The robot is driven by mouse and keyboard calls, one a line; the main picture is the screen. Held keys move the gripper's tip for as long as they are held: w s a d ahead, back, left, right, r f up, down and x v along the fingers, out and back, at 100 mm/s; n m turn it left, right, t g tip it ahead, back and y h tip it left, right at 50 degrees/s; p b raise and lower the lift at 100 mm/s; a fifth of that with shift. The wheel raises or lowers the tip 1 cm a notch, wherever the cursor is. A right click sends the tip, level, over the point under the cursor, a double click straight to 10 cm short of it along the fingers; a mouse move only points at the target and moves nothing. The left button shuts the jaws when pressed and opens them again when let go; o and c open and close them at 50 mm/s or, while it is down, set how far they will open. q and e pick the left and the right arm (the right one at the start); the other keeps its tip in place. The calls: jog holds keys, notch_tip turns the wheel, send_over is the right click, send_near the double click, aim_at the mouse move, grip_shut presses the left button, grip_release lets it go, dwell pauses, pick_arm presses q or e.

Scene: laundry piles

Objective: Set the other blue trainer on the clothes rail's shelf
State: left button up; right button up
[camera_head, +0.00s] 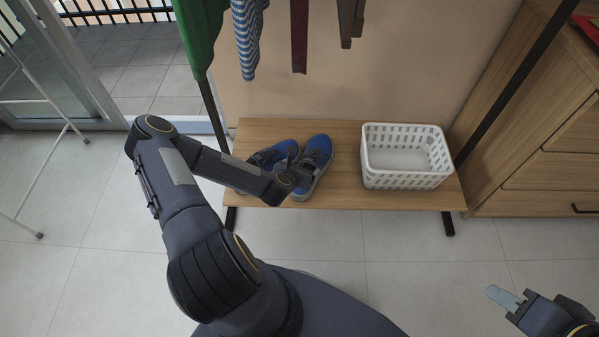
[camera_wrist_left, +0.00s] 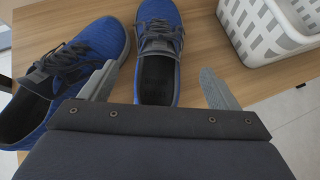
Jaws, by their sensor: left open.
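Two blue trainers with grey trim stand side by side on the wooden shelf (camera_head: 345,135) of the clothes rail. The right trainer (camera_head: 318,152) shows most of its top; it is also in the left wrist view (camera_wrist_left: 163,15). The left trainer (camera_head: 283,150) is partly behind my left arm; it also shows in the left wrist view (camera_wrist_left: 98,42). My left gripper (camera_wrist_left: 158,88) is open, its fingers either side of the right trainer's heel opening. The left finger is between the two trainers. My right gripper (camera_head: 503,300) is at the lower right, away from the shelf, its jaws unclear.
A white perforated basket (camera_head: 405,180) stands on the shelf right of the trainers, with a gap between. Clothes, including a green garment (camera_head: 200,35) and a striped one (camera_head: 247,40), hang above. A wooden drawer unit (camera_head: 545,150) stands at the right. A white rack (camera_head: 40,100) is at the left.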

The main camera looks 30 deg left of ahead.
pick_arm(q)
jog(key=s+d+r+m+g+h, duration=0.2)
jog(key=s+d+r+m, duration=0.1)
jog(key=r+m, duration=0.8)
jog(key=s+d+r+m+g+h, duration=0.1)
jog(key=s+d+r+m+h, duration=0.15)
jog(key=r+m, duration=0.85)
jog(key=s+d+r+m, duration=0.1)
jog(key=s+r+m, duration=0.3)
jog(key=s, duration=0.3)
jog(key=s+d+r+m+g, duration=0.1)
jog(key=s+r+m, duration=0.3)
jog(key=s+m, duration=0.1)
jog(key=s+d+r+m+g, duration=0.1)
jog(key=s+r+m, duration=0.3)
jog(key=s, duration=0.4)
jog(key=shift+s+d+r+m, duration=0.15)
jog(key=shift+s+d+m, duration=0.2)
jog(key=shift+d, duration=0.2)
pick_arm(e)
jog(key=shift+s+d+r, duration=0.15)
jog(key=shift+s+r, duration=0.05)
jog(key=shift+s, duration=0.2)
pick_arm(q)
jog(key=shift+h, duration=0.25)
notch_tip(320, 180, up, 30)
jog(key=p, duration=3)
pick_arm(e)
notch_tip(320, 180, up, 30)
